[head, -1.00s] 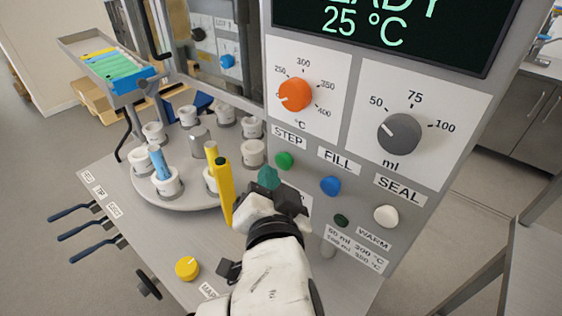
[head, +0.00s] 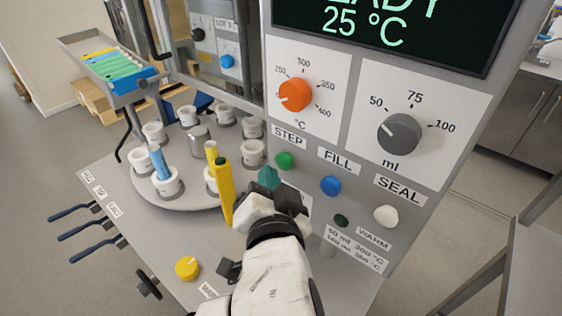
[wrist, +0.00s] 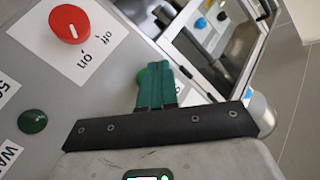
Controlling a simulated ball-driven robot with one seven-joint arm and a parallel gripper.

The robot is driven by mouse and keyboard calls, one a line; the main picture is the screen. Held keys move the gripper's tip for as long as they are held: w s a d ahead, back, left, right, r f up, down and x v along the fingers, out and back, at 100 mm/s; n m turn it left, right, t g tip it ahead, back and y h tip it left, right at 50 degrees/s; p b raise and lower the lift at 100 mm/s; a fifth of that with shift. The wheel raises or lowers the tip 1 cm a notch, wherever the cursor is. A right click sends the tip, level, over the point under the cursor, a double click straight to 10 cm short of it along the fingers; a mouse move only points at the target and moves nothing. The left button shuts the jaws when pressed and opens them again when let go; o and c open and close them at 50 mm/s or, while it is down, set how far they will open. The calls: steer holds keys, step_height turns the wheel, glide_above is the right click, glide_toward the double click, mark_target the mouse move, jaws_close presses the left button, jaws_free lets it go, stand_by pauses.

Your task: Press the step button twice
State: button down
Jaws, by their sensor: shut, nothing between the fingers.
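The green step button (head: 285,160) is on the grey panel under the STEP label. My gripper (head: 268,177) has teal fingers and is shut, with nothing between them. In the head view its fingertips are just below and left of the step button.
A blue fill button (head: 330,185), white seal button (head: 386,216) and dark green warm button (head: 341,220) are nearby. A red on/off knob (wrist: 70,24) shows in the wrist view.

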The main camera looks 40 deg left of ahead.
steer(key=shift+w, duration=0.15)
steer(key=shift+w, duration=0.25)
steer(key=shift+w+d, duration=0.1)
steer(key=shift+w, duration=0.45)
stand_by(0.7)
steer(key=shift+s, duration=1)
steer(key=s, duration=0.5)
steer(key=shift+a, duration=0.25)
stand_by(0.8)
